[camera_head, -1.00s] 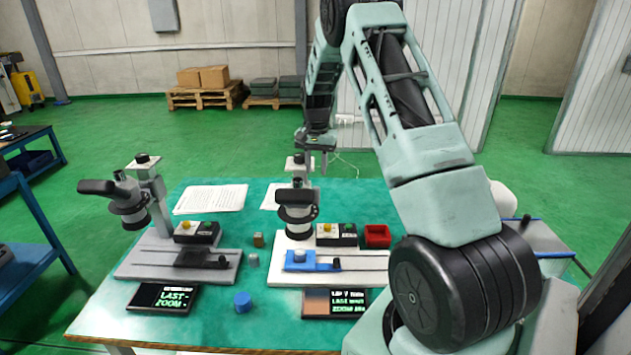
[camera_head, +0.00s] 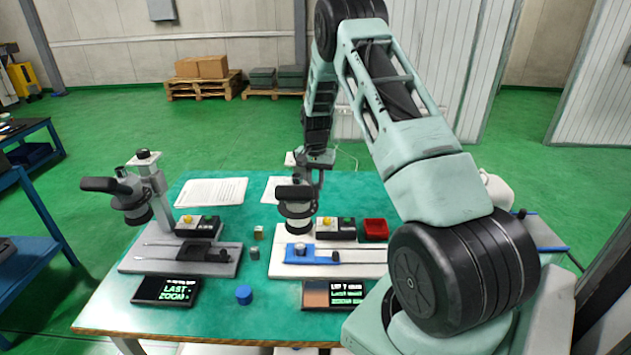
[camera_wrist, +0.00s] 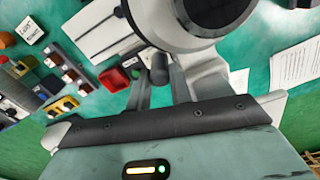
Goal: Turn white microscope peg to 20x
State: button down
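The white microscope (camera_head: 297,222) stands mid-table with a white base, a blue stage and a black eyepiece. Its white head and black lens (camera_wrist: 215,12) fill the top of the wrist view. A short dark grey peg (camera_wrist: 159,68) sticks out from the head. My gripper (camera_wrist: 159,78) is open, with one finger on each side of the peg and visible gaps beside it. I cannot tell how deep the peg sits between the fingers. In the head view my gripper (camera_head: 318,165) is at the microscope's upper part, partly hiding it.
A grey microscope (camera_head: 140,190) stands to the left. Two dark displays (camera_head: 165,291) (camera_head: 335,294) lie in front, with a blue cylinder (camera_head: 243,294) between them. A red bin (camera_head: 375,229) is right of the white microscope. Papers (camera_head: 212,191) lie behind.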

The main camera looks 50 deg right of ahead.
jog(key=shift+s+f+m+b, duration=0.15)
jog(key=shift+s+m+b, duration=0.35)
jog(key=shift+b, duration=0.1)
jog(key=s+m, duration=0.1)
jog(key=m, duration=0.1)
jog(key=s+m+b, duration=0.1)
jog(key=m, duration=0.1)
jog(key=shift+s+a+r, duration=0.2)
jog(key=shift+s+a, duration=0.15)
jog(key=shift+a, duration=0.05)
jog(key=c, duration=1.5)
grip_release()
jog(key=shift+r, duration=0.1)
notch_tip(320, 180, up, 17)
jog(key=b, duration=0.4)
jog(key=shift+r+b, duration=0.1)
jog(key=shift+b, duration=0.3)
